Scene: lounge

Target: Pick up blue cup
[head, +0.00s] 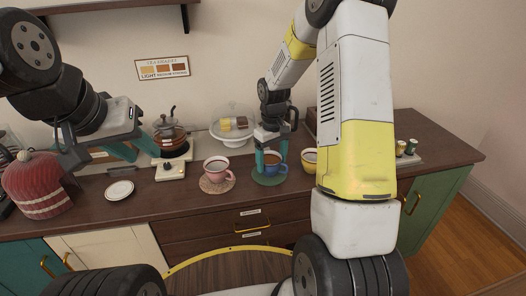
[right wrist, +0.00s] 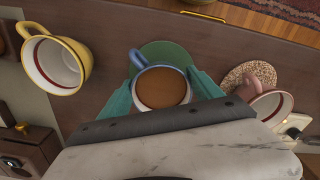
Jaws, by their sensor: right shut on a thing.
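The blue cup (head: 271,169) stands upright on a green round coaster (head: 269,181) on the counter. The right wrist view shows it (right wrist: 162,87) from above, with brown liquid inside and its handle towards the upper left. My right gripper (head: 271,160) points down over the cup, with its teal fingers shut on opposite sides of it. The cup appears to be still on the coaster. My left gripper (head: 108,152) is open and empty above the left part of the counter, with its fingers spread wide.
A pink cup (head: 216,170) stands on a speckled coaster (head: 216,187) left of the blue cup. A yellow cup (head: 309,161) stands close on the right. A red knitted item (head: 37,186), a small white plate (head: 119,190) and a glass dome (head: 233,120) are also on the counter.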

